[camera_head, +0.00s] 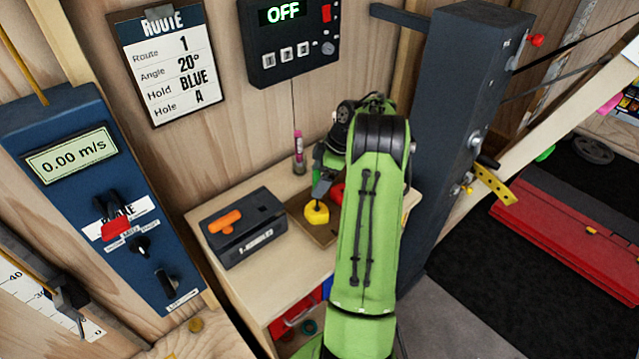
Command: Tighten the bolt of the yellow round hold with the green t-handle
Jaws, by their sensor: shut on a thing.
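The yellow round hold (317,213) is at the shallow wooden tray (303,226) on the bench, left of my arm. My gripper (320,191) points down, and its dark fingertips reach the top of this hold. It looks shut on the hold, but the contact is small in view and partly covered by the hand. I cannot tell whether the hold touches the tray. The bolt is too small to make out. I cannot make out the green t-handle; green parts near the wrist look like my own arm.
A red hold (338,193) is beside the yellow one, partly behind my arm. A dark post (448,130) rises close to the right.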

